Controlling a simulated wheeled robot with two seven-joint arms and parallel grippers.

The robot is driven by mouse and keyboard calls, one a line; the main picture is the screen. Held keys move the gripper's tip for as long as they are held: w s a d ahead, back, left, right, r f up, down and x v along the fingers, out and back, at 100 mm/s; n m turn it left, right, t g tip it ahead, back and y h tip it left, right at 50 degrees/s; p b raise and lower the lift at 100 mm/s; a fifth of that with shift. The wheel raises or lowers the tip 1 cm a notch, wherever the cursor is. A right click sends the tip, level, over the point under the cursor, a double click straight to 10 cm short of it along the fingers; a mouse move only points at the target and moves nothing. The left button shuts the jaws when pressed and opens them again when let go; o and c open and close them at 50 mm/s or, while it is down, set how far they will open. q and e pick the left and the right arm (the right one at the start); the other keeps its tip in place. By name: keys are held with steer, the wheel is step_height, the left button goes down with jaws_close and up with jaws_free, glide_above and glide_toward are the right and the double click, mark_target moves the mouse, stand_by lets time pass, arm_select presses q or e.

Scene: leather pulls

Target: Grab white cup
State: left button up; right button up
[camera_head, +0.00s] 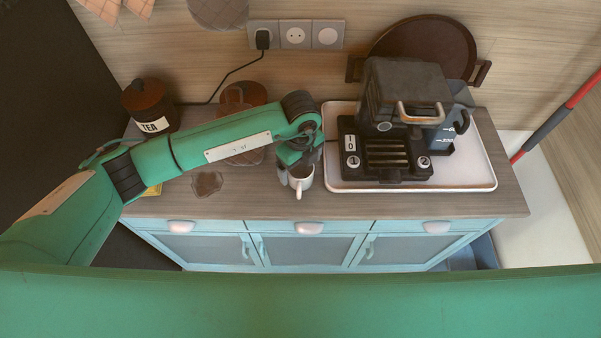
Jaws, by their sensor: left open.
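The white cup (301,184) stands upright on the wooden counter, just left of the white tray. Its handle points toward the front edge. My left gripper (298,168) is directly over the cup, pointing down, with its fingers at the cup's rim. It is open. The gripper hides the cup's back and most of its opening, and I cannot tell whether the fingers touch the cup. My right gripper is not in view.
A black coffee machine (388,122) stands on the white tray (478,178) right of the cup. A brown tea jar (148,104) and a brown canister (241,97) are at the left. A small brown coaster-like piece (207,183) lies near the front. The counter's front right (500,203) is clear.

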mark_target(302, 172)
arm_select(q)
step_height(302, 172, down, 3)
steer(key=shift+d+f+p, duration=0.1)
steer(key=shift+d+p, duration=0.05)
steer(key=shift+p, duration=0.5)
steer(key=shift+f, duration=0.25)
steer(key=c, duration=1.2)
steer(key=shift+w, duration=0.1)
steer(key=shift+r, duration=0.1)
